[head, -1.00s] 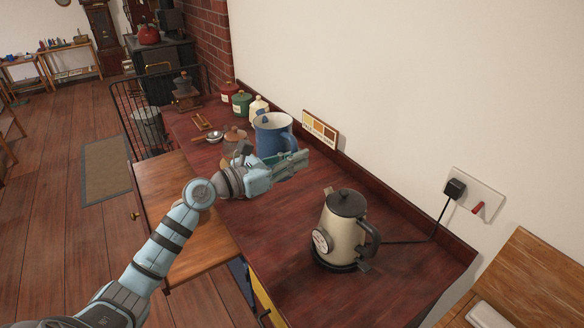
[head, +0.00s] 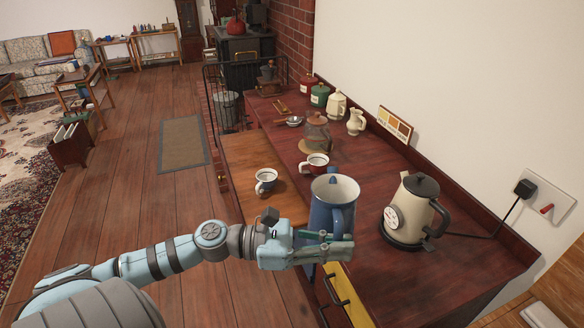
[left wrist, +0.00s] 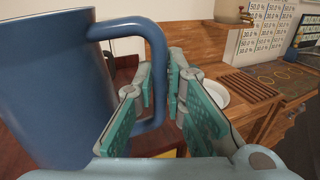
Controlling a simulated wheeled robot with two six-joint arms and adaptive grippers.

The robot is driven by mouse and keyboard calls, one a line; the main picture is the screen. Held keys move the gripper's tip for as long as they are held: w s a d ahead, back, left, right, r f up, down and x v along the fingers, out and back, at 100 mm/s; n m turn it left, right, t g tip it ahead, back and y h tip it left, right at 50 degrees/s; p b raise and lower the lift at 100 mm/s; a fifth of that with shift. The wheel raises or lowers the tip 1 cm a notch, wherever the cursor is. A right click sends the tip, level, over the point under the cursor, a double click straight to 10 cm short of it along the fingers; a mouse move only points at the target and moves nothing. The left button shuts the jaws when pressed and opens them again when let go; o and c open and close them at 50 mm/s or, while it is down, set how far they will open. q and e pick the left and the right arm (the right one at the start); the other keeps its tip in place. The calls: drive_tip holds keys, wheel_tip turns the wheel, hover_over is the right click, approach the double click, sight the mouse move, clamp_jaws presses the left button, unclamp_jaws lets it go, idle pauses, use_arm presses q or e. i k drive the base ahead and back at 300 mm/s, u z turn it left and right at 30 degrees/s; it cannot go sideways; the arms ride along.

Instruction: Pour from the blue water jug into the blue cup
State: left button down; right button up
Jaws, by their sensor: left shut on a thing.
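The blue water jug (head: 330,190) is upright, with its open white-lined mouth facing up, at the counter's front edge. My left gripper (head: 346,248) is shut on the jug's handle; the left wrist view shows the handle (left wrist: 152,60) between its fingers (left wrist: 165,112). The jug's lower part is mostly hidden behind the gripper, so I cannot clearly see its base. My right gripper is not in view.
Canisters (head: 320,95) line the wall.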

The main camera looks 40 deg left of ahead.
sight(266, 179)
drive_tip(key=z, duration=2.8)
drive_tip(key=k, duration=1.85)
drive_tip(key=u, duration=1.75)
